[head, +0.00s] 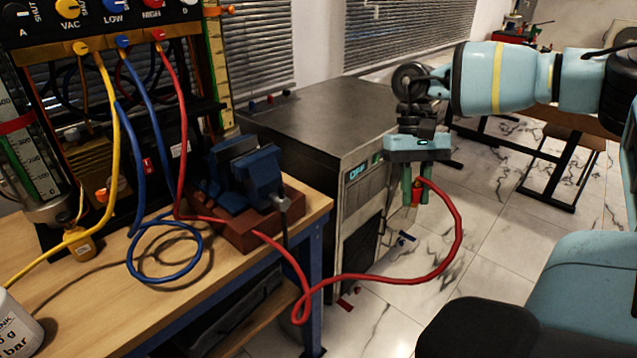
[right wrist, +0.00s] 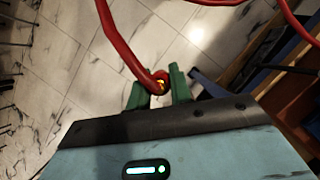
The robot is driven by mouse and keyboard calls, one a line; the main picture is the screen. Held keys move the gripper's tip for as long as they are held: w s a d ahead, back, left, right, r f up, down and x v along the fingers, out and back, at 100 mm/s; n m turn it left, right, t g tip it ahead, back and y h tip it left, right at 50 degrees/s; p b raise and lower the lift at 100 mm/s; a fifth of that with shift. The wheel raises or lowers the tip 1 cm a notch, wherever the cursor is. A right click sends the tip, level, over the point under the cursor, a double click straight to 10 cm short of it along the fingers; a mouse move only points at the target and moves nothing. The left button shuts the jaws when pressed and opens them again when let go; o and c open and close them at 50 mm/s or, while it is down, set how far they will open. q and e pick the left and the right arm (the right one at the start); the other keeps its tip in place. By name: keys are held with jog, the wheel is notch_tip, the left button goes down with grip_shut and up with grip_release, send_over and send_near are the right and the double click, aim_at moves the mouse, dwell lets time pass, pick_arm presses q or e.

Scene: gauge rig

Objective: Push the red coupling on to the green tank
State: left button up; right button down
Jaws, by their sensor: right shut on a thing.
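My right gripper (head: 417,190) has its green fingers pointing down, over the floor to the right of the bench. It is shut on the red coupling (head: 416,197), a small piece at the end of the red hose (head: 455,240). I cannot make out a green tank in either view. A white vessel (head: 14,330) with partly cut-off lettering stands at the bench's lower left. My left gripper is not in view.
The red hose runs from the gauge panel (head: 110,22) past a blue vise (head: 245,170) on the wooden bench (head: 130,305), then hangs in a loop over the edge. Yellow and blue hoses lie left. A grey cabinet (head: 320,115) stands behind.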

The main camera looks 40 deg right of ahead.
jog(key=s+d+f+m, duration=0.2)
jog(key=s+d+f, duration=0.1)
jog(key=s+f, duration=0.1)
jog(key=w+a+f+n, duration=0.2)
jog(key=a+f, duration=0.6)
jog(key=a, duration=0.4)
jog(key=w+a+r+n+h, duration=0.1)
jog(key=w+a+r+n, duration=0.1)
jog(key=a, duration=0.7)
jog(key=w+a+r+n+h, duration=0.1)
jog(key=w+a+r+n, duration=0.2)
jog(key=a, duration=0.7)
jog(key=shift+w+n+g+h, duration=0.4)
jog(key=shift+w+n, duration=0.7)
jog(key=shift+a, duration=0.15)
